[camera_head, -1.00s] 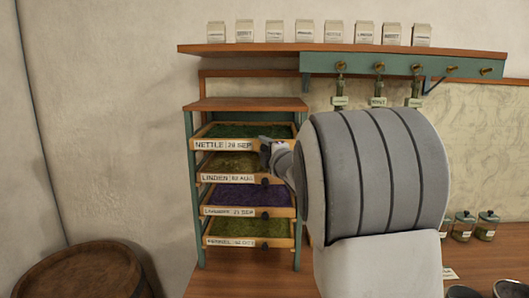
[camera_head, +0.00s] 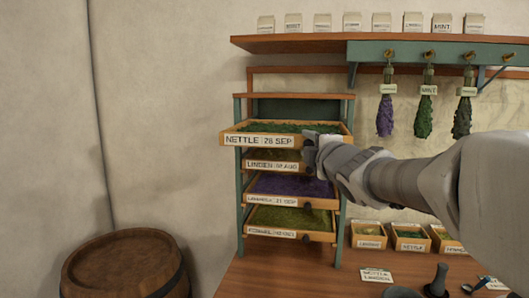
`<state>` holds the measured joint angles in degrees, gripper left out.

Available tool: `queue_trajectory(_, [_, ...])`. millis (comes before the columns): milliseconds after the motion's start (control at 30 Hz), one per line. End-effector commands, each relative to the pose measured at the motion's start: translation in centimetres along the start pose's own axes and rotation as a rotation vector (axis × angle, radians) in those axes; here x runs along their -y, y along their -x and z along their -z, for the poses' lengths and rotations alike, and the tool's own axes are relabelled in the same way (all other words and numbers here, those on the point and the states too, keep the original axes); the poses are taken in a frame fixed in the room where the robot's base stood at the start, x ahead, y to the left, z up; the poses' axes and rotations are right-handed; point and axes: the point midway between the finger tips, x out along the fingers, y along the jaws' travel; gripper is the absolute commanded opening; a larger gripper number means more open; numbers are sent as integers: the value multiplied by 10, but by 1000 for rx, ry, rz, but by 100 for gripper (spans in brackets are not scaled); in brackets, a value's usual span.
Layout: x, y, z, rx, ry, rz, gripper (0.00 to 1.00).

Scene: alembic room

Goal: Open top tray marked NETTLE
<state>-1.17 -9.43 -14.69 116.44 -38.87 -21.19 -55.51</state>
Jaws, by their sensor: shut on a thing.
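The top tray (camera_head: 232,135) is a wooden drawer with dark green leaves and a label reading NETTLE 28 SEP. It is pulled out some way from the teal rack (camera_head: 239,205), and its front stands forward of the trays below. My gripper (camera_head: 311,148) is shut at the right part of the tray's front, where its knob would be; the knob itself is hidden behind the fingers. Below are the LINDEN tray (camera_head: 258,164), a tray with purple contents (camera_head: 290,186) and a lowest tray with green contents (camera_head: 290,219), all apparently pushed in.
A wooden barrel (camera_head: 125,262) stands on the floor at lower left. Herb bunches (camera_head: 425,112) hang from the hook rail (camera_head: 440,52) at right, above small labelled boxes (camera_head: 410,238) on the counter (camera_head: 265,275). The space left of the rack is clear.

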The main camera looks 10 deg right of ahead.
Motion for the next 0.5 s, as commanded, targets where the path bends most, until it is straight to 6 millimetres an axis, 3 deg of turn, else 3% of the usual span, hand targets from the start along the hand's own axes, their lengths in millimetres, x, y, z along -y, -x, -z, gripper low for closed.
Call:
queue_trajectory(200, [1,25,10,0,0,-2,0])
queue_trajectory(500, [0,33,14,0,0,0,0])
